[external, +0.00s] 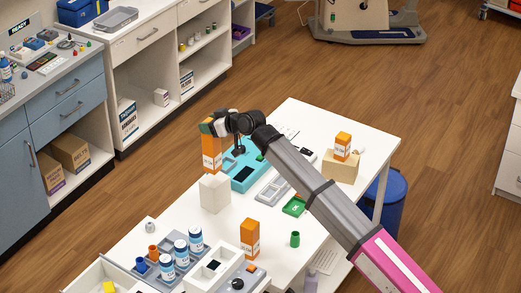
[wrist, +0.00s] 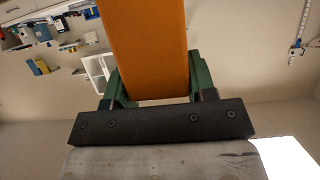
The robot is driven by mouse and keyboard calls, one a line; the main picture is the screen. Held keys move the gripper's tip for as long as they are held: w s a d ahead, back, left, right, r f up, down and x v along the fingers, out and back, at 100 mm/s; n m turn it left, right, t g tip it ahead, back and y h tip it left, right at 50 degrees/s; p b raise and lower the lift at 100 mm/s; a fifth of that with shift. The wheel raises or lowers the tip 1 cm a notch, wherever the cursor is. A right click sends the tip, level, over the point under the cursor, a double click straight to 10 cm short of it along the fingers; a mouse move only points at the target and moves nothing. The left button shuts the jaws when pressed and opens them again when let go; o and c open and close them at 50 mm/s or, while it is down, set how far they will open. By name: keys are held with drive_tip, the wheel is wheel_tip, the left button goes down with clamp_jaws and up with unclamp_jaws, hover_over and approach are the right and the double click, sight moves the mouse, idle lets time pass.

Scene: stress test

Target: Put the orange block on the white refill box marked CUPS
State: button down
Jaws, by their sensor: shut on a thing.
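My gripper (external: 208,127) is shut on the upper end of an upright orange block (external: 211,156) with a white label. In the wrist view the orange block (wrist: 150,45) fills the space between the green fingers of my gripper (wrist: 152,92). The block's lower end is just over a plain off-white box (external: 215,194) on the white table; I cannot tell whether they touch. No CUPS marking is readable on the faces of this box that show. Two similar orange blocks stand elsewhere: one on the table (external: 250,238), one on a tan box (external: 341,169), with the block itself (external: 342,146) upright.
The white table (external: 290,120) also holds a teal tray (external: 243,176), a grey tray (external: 273,189), a green item (external: 295,206), a green cup (external: 295,239) and several white-capped bottles (external: 181,251). A blue bin (external: 391,197) stands beyond the right edge. Shelves (external: 165,105) line the left.

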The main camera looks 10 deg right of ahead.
drive_tip(key=shift+w+d+f, duration=0.1)
drive_tip(key=shift+w+f, duration=0.05)
drive_tip(key=shift+f, duration=0.95)
drive_tip(key=shift+w+d+f, duration=0.1)
drive_tip(key=shift+f, duration=1.05)
drive_tip(key=shift+c, duration=2.3)
unclamp_jaws()
drive_tip(key=v, duration=1.2)
drive_tip(key=shift+a, duration=0.1)
